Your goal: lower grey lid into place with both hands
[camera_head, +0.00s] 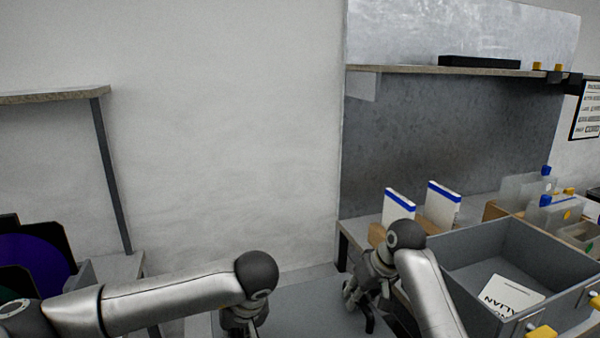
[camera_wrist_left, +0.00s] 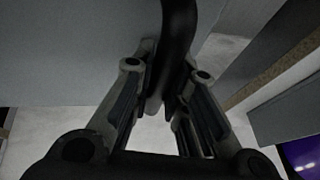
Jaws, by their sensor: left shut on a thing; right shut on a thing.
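The grey lid (camera_head: 308,308) is a flat grey panel at the bottom middle of the head view, between my two grippers. It also fills the upper left of the left wrist view (camera_wrist_left: 70,60). My left gripper (camera_head: 243,325) is at the lid's left side, mostly hidden by its own wrist. In the left wrist view its fingers (camera_wrist_left: 168,82) are closed around a dark curved handle (camera_wrist_left: 180,30). My right gripper (camera_head: 366,306) is at the lid's right side, shut on a dark handle part. What lies under the lid is hidden.
An open grey bin (camera_head: 460,252) with a white printed card (camera_head: 510,296) stands close to the right of my right arm. White blue-topped boxes (camera_head: 442,204) stand behind it. A shelf (camera_head: 460,71) overhangs the back. A dark rack with purple discs (camera_head: 35,262) is at left.

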